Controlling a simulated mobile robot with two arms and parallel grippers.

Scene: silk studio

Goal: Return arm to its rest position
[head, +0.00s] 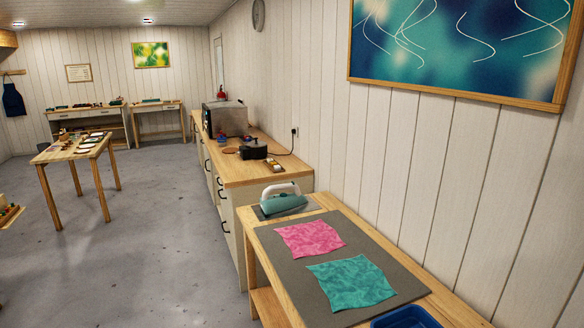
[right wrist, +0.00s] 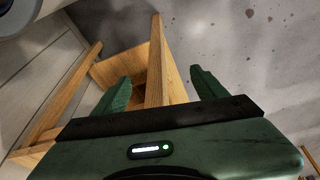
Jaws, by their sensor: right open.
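My right gripper (right wrist: 155,92) shows in the right wrist view with its two green fingers spread apart and nothing between them. Behind the fingers is a wooden leg and part of a wooden stand (right wrist: 130,68), with the grey floor beyond. Whether the fingers are close to the wood is hard to tell. Neither arm shows in the head view, and my left gripper is in no view.
A wooden table (head: 262,268) on the right bears a grey mat (head: 345,245) with a pink cloth (head: 310,238) and a teal cloth (head: 350,283). An iron (head: 283,200) stands at its far end. A blue bin (head: 405,318) is at the near edge. The floor (head: 150,240) left of it is open.

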